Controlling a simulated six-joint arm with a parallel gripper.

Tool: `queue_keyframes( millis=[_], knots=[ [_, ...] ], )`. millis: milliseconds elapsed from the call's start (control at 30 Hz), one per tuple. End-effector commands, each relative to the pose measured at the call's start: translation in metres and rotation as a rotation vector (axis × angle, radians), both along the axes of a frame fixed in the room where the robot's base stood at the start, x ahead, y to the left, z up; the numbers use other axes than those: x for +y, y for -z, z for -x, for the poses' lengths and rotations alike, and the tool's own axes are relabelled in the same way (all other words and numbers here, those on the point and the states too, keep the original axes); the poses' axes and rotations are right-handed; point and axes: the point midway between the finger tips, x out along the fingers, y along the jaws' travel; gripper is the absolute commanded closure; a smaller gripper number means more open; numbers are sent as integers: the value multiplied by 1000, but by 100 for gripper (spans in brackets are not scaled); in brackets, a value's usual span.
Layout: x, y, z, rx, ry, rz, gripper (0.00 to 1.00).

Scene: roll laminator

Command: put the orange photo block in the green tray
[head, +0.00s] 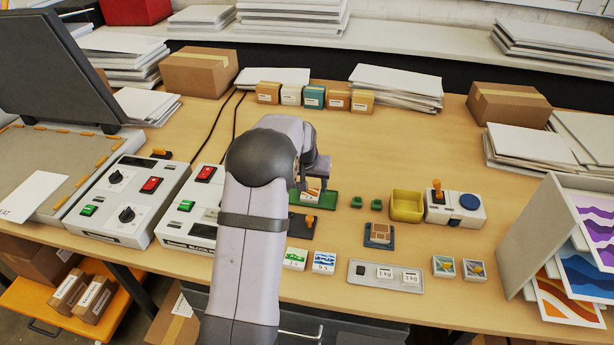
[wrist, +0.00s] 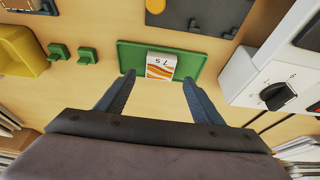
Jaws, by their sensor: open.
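The orange photo block (wrist: 160,66) is white with orange wavy stripes and a number on its label. It sits in the green tray (wrist: 200,65), near the tray's middle. In the head view the block (head: 313,184) and the green tray (head: 328,200) show beside my arm, partly hidden by it. My gripper (wrist: 158,77) is open, with one finger on each side of the block and visible gaps between. In the head view my gripper (head: 316,178) is over the tray, its fingers mostly hidden.
Green-striped (head: 295,258) and blue-striped (head: 323,262) photo blocks lie in front of the tray. Two small green posts (head: 366,203), a yellow bin (head: 406,206) and a control box (head: 455,207) stand to the right. White switch boxes (head: 190,210) stand left.

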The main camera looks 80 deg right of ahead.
Motion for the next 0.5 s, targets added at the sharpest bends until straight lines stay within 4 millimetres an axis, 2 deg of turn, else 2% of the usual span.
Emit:
queue_keyframes(
  millis=[300,500],
  knots=[
    [19,-46,0,-1,0,3,39],
    [26,-62,0,0,0,0,39]
  ],
)
